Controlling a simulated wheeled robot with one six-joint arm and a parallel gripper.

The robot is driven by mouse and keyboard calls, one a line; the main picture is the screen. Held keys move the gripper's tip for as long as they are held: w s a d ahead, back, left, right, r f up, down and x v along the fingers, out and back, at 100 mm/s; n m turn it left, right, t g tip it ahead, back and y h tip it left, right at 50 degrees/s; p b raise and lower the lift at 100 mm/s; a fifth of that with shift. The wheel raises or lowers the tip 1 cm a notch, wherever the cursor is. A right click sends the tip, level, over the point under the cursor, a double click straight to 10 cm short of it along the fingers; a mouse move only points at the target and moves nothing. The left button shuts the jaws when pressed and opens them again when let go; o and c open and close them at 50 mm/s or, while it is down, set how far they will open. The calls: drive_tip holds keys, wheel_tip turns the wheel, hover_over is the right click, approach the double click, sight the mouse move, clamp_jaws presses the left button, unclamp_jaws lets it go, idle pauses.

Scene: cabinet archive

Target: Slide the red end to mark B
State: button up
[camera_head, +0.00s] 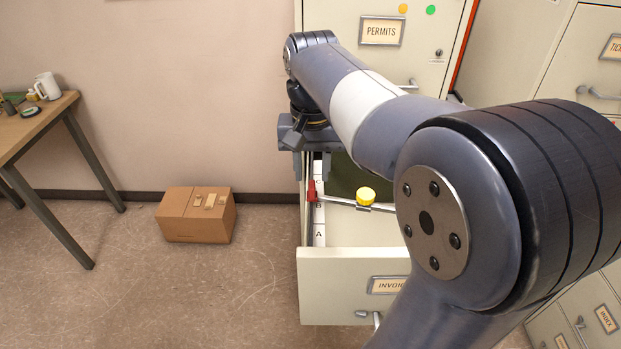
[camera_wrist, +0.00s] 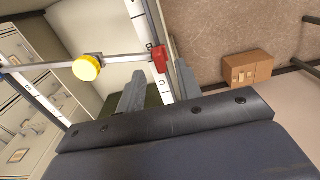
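The red end (camera_head: 311,191) sits on the left rail of the open drawer (camera_head: 345,262), on a thin metal rod (camera_head: 340,201) with a yellow knob (camera_head: 366,196). A white strip (camera_head: 319,238) beside it carries letters A, B and C; the red end is between C and B, close to B. In the wrist view the red end (camera_wrist: 159,60) is just beyond the fingertips, in line with the gap between them. My gripper (camera_wrist: 157,80) is open, its two grey fingers apart; no contact with the red end is visible. In the head view my arm partly hides my gripper (camera_head: 310,170).
The cabinet's PERMITS drawer (camera_head: 425,45) is above and behind the open one. A cardboard box (camera_head: 197,215) lies on the floor to the left, and a table (camera_head: 30,130) with a mug stands farther left. Other cabinets (camera_head: 575,50) stand at right.

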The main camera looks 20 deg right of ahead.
sight(312, 184)
drive_tip(key=shift+f, duration=1.7)
clamp_jaws()
